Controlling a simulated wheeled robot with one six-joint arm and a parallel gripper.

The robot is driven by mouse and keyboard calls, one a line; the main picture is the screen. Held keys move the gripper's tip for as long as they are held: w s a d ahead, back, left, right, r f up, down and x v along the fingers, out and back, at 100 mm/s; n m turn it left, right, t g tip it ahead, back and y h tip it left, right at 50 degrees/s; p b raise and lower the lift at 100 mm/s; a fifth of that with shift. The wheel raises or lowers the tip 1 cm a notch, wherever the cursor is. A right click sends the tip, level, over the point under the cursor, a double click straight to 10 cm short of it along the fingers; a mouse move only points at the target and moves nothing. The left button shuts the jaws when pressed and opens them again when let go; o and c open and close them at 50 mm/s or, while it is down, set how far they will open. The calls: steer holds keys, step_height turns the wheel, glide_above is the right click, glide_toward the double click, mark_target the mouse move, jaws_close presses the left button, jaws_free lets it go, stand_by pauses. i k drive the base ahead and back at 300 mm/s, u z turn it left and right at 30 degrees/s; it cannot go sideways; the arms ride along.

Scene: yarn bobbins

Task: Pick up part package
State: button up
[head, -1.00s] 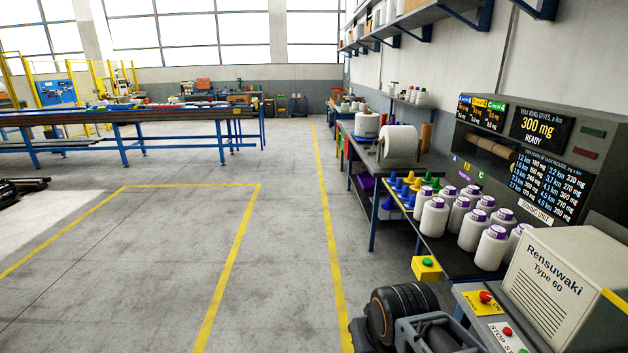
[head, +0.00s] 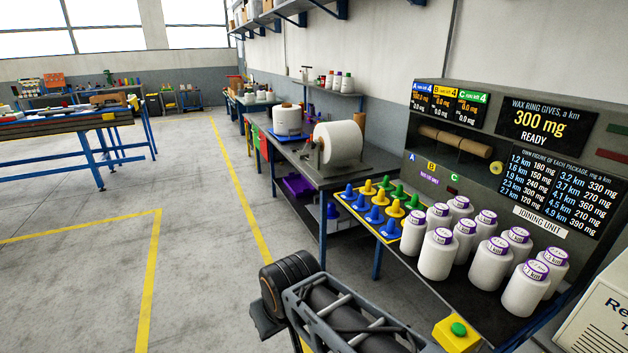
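Several white yarn packages (head: 439,256) with purple-rimmed caps stand upright in a group on the dark bench at the right of the head view. The caps carry printed km figures, most too small to read surely. One package stands at the front right (head: 523,290), close to the bench's front part. Some packages partly hide those behind them. Part of my arm shows at the bottom middle, left of and in front of the bench. My gripper's fingers do not show.
A tray (head: 391,236) of blue, yellow and green cones lies left of the packages. Behind stand a display panel (head: 545,130) and a large white roll (head: 340,143). A yellow box with a green button (head: 457,333) sits at the bench's front.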

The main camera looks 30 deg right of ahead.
mark_target(440, 215)
steer(key=z, duration=0.4)
steer(key=i, duration=1.35)
steer(key=z, duration=1.7)
steer(key=i, duration=0.95)
steer(key=z, duration=0.85)
